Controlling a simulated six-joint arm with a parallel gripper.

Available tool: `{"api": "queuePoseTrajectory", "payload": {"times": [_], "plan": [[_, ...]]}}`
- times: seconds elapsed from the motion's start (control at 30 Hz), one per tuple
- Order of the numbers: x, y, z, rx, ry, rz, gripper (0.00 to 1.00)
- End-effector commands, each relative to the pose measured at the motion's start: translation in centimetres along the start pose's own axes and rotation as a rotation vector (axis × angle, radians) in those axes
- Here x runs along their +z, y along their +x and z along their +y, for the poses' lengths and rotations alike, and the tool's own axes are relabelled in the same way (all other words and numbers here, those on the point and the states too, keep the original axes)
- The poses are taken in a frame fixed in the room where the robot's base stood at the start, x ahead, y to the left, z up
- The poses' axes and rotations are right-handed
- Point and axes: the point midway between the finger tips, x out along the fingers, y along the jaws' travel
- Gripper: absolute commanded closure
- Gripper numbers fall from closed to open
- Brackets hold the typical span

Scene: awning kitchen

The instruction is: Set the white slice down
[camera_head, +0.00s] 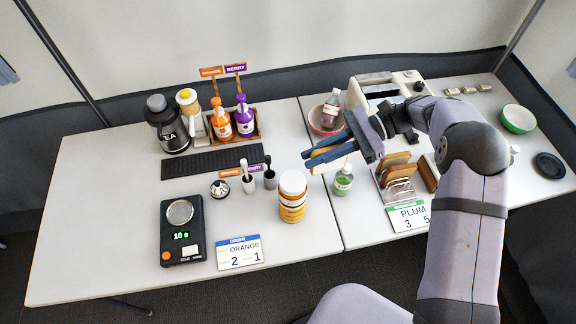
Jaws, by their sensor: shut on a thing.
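My gripper (310,161) reaches left over the middle of the tables with its two blue fingers shut on a pale slice (322,160). Only a pale tan-to-white part of the slice shows between and below the fingers. The slice is above the table near the seam, over the area around a green-labelled bottle (343,181); I cannot tell its exact height.
A rack (401,188) with brown slices stands to the right, behind a PLUM card (408,216). A toaster (366,84) and a bowl with a bottle (315,119) are behind. A stacked jar (292,197), scale (182,230) and ORDER card (239,253) stand left.

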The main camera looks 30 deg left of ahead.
Motion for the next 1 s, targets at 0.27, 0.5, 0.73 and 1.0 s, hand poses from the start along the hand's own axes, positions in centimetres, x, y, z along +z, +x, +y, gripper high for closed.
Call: {"api": "queuePoseTrajectory", "payload": {"times": [0.27, 0.5, 0.73, 1.0], "plan": [[-2.9, 3.1, -4.9, -0.123, 0.044, 0.000, 1.00], [-3.8, 5.3, -9.3, -0.248, 0.088, 0.000, 1.00], [-3.6, 7.0, -12.8, -0.361, 0.130, 0.000, 1.00], [-2.9, 7.7, -14.8, -0.433, 0.158, 0.001, 1.00]]}}
